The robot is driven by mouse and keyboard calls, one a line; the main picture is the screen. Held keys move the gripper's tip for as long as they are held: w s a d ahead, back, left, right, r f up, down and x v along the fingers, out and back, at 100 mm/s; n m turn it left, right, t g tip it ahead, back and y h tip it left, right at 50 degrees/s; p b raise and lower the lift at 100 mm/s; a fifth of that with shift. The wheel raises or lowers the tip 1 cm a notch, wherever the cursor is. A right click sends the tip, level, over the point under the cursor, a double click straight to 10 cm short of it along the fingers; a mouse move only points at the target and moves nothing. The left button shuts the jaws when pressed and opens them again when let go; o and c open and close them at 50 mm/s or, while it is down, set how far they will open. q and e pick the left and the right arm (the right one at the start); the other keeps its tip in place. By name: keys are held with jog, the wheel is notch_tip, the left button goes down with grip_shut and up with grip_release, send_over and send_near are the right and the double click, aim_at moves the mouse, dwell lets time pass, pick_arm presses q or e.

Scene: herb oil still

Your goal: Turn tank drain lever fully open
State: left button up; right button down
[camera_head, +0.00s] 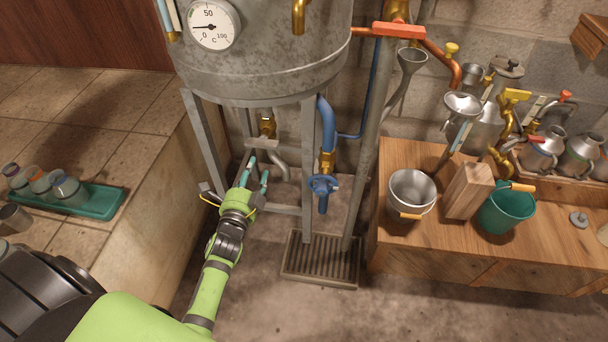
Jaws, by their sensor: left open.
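The grey metal tank (265,50) stands on metal legs. Under it, a brass valve (267,125) leads into a bent grey pipe (279,163). I cannot clearly make out a lever on this valve. Beside it, a blue pipe (327,125) runs down to a brass fitting with a blue handle (323,185). My left gripper (258,171) reaches under the tank, its teal-tipped fingers open and apart, just below the brass valve and left of the bent pipe. I see nothing between the fingers. My right gripper is out of view.
Tank legs (308,165) and a low crossbar stand close around the gripper. A floor drain grate (320,262) lies below. A tiled ledge with a green tray (93,203) is at left. A wooden bench (425,238) with a bucket (411,196) stands at right.

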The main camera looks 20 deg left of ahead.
aim_at(261, 147)
pick_arm(q)
jog(key=w, duration=0.1)
jog(key=r, duration=0.1)
jog(key=w, duration=0.1)
jog(key=shift+w+a+r+m, duration=0.25)
jog(key=shift+w+r+m, duration=0.05)
jog(key=shift+w+r, duration=0.05)
jog(key=x, duration=0.5)
jog(key=shift+s+f, duration=0.1)
jog(key=shift+f, duration=0.05)
grip_shut()
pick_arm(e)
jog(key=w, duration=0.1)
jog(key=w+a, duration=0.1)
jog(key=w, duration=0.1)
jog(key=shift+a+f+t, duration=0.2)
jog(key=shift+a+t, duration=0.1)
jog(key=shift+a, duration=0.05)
